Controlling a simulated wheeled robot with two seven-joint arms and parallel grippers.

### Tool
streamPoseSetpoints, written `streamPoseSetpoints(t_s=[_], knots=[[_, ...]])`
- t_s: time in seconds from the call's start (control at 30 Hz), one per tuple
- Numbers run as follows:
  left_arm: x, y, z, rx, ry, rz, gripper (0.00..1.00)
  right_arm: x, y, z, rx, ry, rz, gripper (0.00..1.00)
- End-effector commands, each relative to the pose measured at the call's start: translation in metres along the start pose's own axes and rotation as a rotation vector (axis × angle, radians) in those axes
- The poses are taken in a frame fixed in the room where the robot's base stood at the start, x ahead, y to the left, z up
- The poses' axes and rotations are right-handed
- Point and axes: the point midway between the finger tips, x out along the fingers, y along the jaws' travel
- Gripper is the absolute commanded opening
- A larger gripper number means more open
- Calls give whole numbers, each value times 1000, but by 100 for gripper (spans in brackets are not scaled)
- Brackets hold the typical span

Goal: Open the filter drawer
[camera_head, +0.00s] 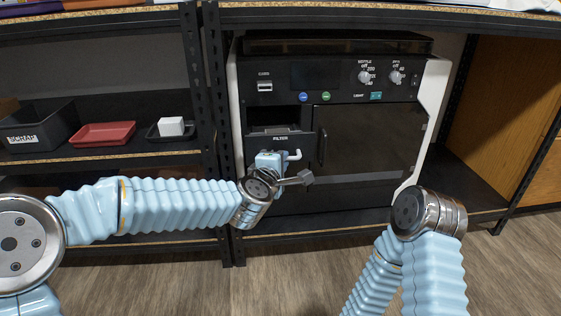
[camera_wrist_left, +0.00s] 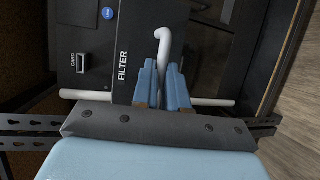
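The filter drawer front (camera_head: 307,143), labelled FILTER, is on the left part of a black machine and appears flush with it. Its label also shows in the left wrist view (camera_wrist_left: 122,66). A white hooked handle (camera_head: 295,155) sticks out below the label; in the left wrist view the handle (camera_wrist_left: 163,45) runs between my fingers. My left gripper (camera_head: 269,159) is at the handle. In the left wrist view both blue fingers (camera_wrist_left: 162,80) lie against its two sides with no clear gap. Part of the handle is hidden by the fingers. My right arm shows at lower right; its gripper is out of view.
A dark door (camera_head: 365,140) with a vertical black handle (camera_head: 322,150) is right of the drawer. Knobs (camera_head: 364,76) sit above. A shelf post (camera_head: 215,130) stands close left. A red tray (camera_head: 103,134) and a SCRAP bin (camera_head: 38,128) sit on the left shelf.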

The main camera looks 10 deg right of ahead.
Motion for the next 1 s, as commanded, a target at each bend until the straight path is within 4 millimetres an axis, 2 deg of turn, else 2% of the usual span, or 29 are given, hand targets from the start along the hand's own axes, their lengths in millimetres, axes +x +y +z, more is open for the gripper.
streamPoseSetpoints(t_s=[0.03, 0.17, 0.43, 0.53, 0.67, 1.0], knots=[[0, 0, 0, 0, -1, -1, 20, 0, 0, 0, 0, 0, 0, 43], [0, 0, 0, 0, 0, 0, 38, 0, 0, 0, 0, 0, 0, 43], [-1, 0, 0, 0, 0, 0, 38, 0, 0, 0, 0, 0, 0, 43], [-8, 0, 0, 2, 0, 0, 38, 0, 0, 0, 0, 0, 0, 43], [-31, 0, 0, 4, 0, 1, 38, 0, 0, 0, 0, 0, 0, 43], [-112, 1, 0, 2, 1, 2, 38, -3, -1, 0, 0, -1, 0, 43]])
